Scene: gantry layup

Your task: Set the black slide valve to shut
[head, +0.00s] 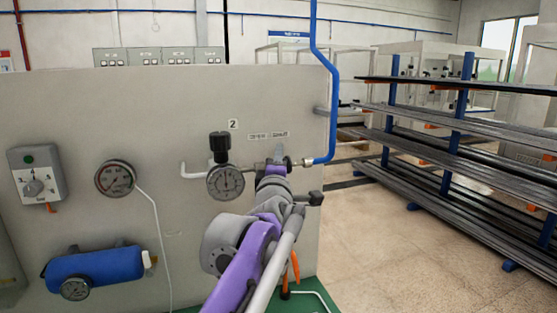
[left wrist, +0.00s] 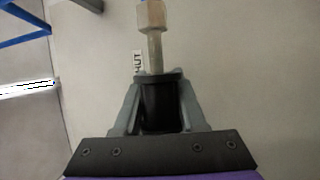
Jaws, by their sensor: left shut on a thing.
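My left gripper (head: 277,160) reaches up to the grey panel, just right of a round gauge. In the left wrist view the gripper (left wrist: 160,88) is shut with its fingers on both sides of the black slide valve (left wrist: 160,108). A metal pipe with a hex nut (left wrist: 151,15) runs out beyond the valve. A small label (left wrist: 138,62) ending in "HUT" shows beside the pipe, partly hidden by a finger. In the head view my gripper and arm hide the valve. My right gripper is not in view.
The grey panel (head: 90,100) also carries a round gauge (head: 225,182) with a black knob (head: 220,146), another gauge (head: 115,179), a switch box (head: 36,174) and a blue cylinder (head: 95,267). A blue pipe (head: 333,110) bends down at right. A rack (head: 465,150) stands beyond open floor.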

